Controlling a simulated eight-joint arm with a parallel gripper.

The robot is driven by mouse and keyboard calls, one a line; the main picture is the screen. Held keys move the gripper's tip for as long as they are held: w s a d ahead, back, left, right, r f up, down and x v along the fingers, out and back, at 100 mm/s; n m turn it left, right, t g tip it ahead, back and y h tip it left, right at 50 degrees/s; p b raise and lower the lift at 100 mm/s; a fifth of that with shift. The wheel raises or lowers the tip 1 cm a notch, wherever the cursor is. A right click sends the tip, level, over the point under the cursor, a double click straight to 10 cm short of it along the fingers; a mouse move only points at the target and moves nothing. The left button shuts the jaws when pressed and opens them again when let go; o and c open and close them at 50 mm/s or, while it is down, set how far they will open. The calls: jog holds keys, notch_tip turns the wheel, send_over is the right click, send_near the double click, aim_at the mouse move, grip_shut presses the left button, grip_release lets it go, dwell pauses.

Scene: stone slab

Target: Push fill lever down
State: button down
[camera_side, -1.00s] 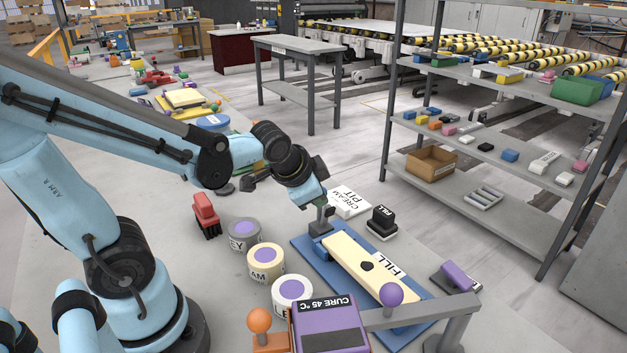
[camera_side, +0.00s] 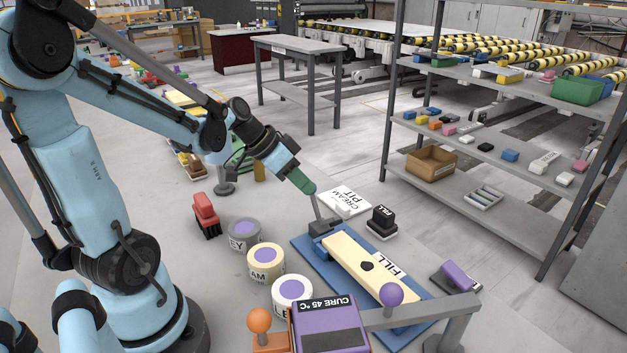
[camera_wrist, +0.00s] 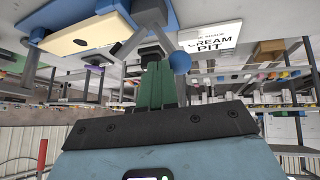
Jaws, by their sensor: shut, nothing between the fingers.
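My gripper (camera_side: 309,187), with green fingers, is shut and empty at the lever's upper end in the side view. In the wrist view the shut fingers (camera_wrist: 157,70) point at the grey lever and bracket, and a blue ball (camera_wrist: 180,62) is just right of their tips. I cannot tell whether they touch the lever.
A CREAM PIT card (camera_side: 350,200) and a black FILL stamp (camera_side: 381,221) lie to the right. A purple CURE box (camera_side: 328,325) and a grey arm with a purple ball (camera_side: 391,294) are in front.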

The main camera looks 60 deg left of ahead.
jog(key=a+f+n+h, duration=0.1)
jog(key=a+f+h, duration=0.2)
jog(key=a+f, duration=0.1)
jog(key=shift+a+h, duration=0.3)
jog(key=shift+a, duration=0.6)
jog(key=shift+a+f, duration=0.1)
jog(key=shift+f, duration=0.05)
jog(key=v, duration=1.2)
jog(key=shift+s, duration=0.2)
jog(key=shift+d, duration=0.25)
